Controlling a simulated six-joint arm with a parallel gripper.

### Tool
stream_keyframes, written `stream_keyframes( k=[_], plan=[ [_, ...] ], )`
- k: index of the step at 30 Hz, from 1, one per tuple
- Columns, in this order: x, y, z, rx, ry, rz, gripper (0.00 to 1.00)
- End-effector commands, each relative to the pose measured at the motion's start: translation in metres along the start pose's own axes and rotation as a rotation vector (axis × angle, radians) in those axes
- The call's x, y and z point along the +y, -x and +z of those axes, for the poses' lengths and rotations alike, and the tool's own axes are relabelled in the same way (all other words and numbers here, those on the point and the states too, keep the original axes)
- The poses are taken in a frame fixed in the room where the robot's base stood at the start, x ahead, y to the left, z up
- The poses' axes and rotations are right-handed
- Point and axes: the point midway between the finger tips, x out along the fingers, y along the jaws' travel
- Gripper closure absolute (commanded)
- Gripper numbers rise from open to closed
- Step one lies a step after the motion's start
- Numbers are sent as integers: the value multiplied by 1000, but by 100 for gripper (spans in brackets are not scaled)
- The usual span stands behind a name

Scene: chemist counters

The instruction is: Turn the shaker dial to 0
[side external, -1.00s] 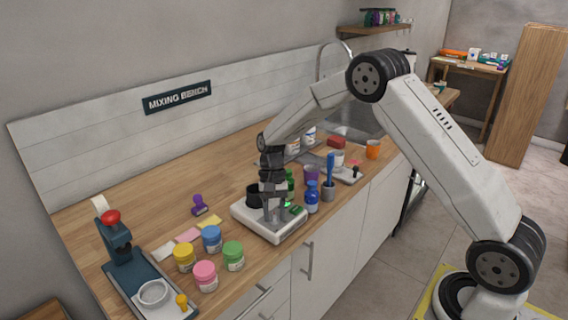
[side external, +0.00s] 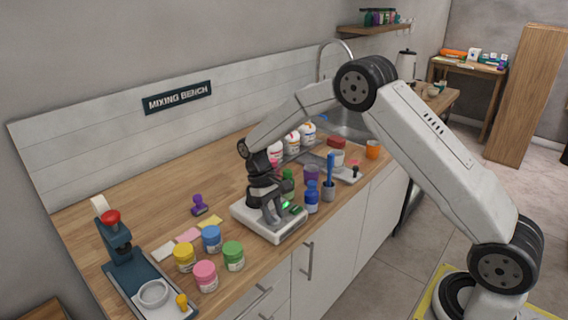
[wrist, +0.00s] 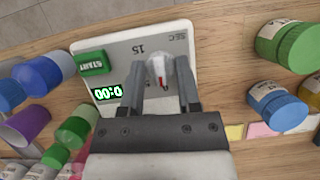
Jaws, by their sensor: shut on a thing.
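The shaker (side external: 262,226) is a white box on the wooden counter, near its front edge. The dial (wrist: 158,68) is a pale knob with a red mark. My gripper (wrist: 160,82) has its fingers on either side of the dial and is shut on it. In the side view my gripper (side external: 272,215) reaches down onto the shaker and hides the dial.
Several lidded jars (side external: 211,239) stand left of the shaker. A dark press (side external: 117,240) is at the far left. The counter behind the shaker is partly clear.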

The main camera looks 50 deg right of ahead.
Motion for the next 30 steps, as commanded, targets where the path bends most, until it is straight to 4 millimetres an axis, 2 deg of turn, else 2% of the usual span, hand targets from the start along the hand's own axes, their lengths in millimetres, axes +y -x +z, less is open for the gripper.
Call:
stream_keyframes(
  k=[7,19,20,22,23,30],
  plan=[
    [0,1,0,2,63,27,100],
    [0,1,0,2,70,29,100],
    [0,1,0,2,70,29,49],
    [0,1,0,2,70,29,27],
    [0,1,0,2,69,29,24],
    [0,0,0,1,69,29,24]
  ],
)
